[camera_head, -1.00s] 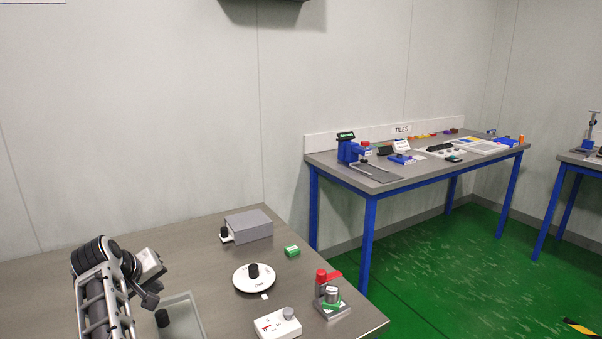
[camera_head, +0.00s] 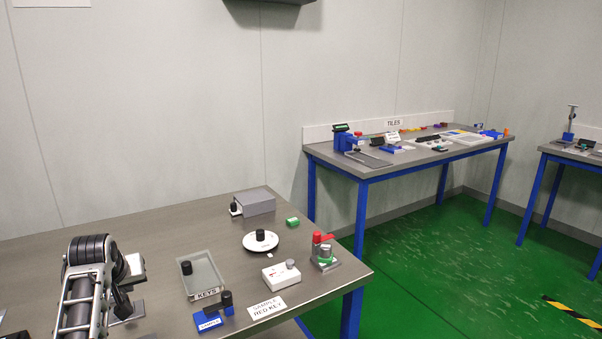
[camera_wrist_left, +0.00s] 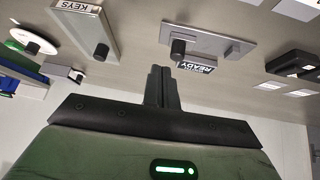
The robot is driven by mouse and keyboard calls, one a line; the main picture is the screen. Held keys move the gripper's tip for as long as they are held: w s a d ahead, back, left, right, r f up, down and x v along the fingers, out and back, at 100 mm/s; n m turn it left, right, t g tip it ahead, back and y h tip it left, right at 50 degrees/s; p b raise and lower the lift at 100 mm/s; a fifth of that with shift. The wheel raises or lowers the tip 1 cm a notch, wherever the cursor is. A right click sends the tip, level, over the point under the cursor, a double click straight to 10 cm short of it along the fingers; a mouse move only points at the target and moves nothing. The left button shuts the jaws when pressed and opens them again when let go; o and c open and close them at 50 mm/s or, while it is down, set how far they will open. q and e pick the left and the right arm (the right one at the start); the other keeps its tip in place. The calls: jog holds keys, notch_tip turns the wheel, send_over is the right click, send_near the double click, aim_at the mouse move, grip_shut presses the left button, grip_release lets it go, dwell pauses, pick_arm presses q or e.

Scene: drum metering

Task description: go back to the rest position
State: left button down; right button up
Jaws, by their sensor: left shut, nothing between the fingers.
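My left gripper (camera_head: 123,303) is at the lower left of the head view, partly hidden by my own arm, above the near bench (camera_head: 160,222). In the left wrist view its two dark fingers (camera_wrist_left: 160,86) are together with nothing between them. There they point toward the bench, near a grey plate with a black knob (camera_wrist_left: 208,38) and a READY label (camera_wrist_left: 195,64). They look apart from both. My right gripper is not in view.
A KEYS tray (camera_head: 218,281), a white round dial (camera_head: 248,246), a grey box (camera_head: 255,203), a white box (camera_head: 281,277) and a red-handled device (camera_head: 324,255) stand on the near bench. A blue-legged TILES bench (camera_head: 335,162) stands behind, with green floor between.

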pick_arm(q)
jog(key=s+a+f+m+y, duration=0.3)
jog(key=a+m+y, duration=0.1)
jog(key=a, duration=0.1)
jog(key=w+d+r+m+t+h, duration=0.2)
jog(key=w+d+r+t, duration=0.25)
jog(key=r+t, duration=0.2)
jog(key=w+d+r+m+t+h, duration=0.2)
jog(key=w+d+r+t+h, duration=0.1)
jog(key=w+d+r+t, duration=0.25)
jog(key=s+d+f+g+h, duration=0.1)
jog(key=s+d+f+g, duration=0.1)
jog(key=s+d+f, duration=0.5)
jog(key=s+d+f+g+h, duration=0.2)
jog(key=s+f+g, duration=0.1)
jog(key=s+f, duration=0.85)
jog(key=s+d+f+g, duration=0.1)
jog(key=s+d+f, duration=0.1)
jog(key=s, duration=0.4)
jog(key=s+d+f+g, duration=0.1)
jog(key=s+d+f, duration=0.2)
jog(key=s, duration=0.4)
jog(key=s+d+f+g+h, duration=0.1)
jog(key=s+d+f, duration=0.2)
jog(key=s, duration=0.3)
jog(key=shift+s+f, duration=0.35)
jog(key=shift+f, duration=0.3)
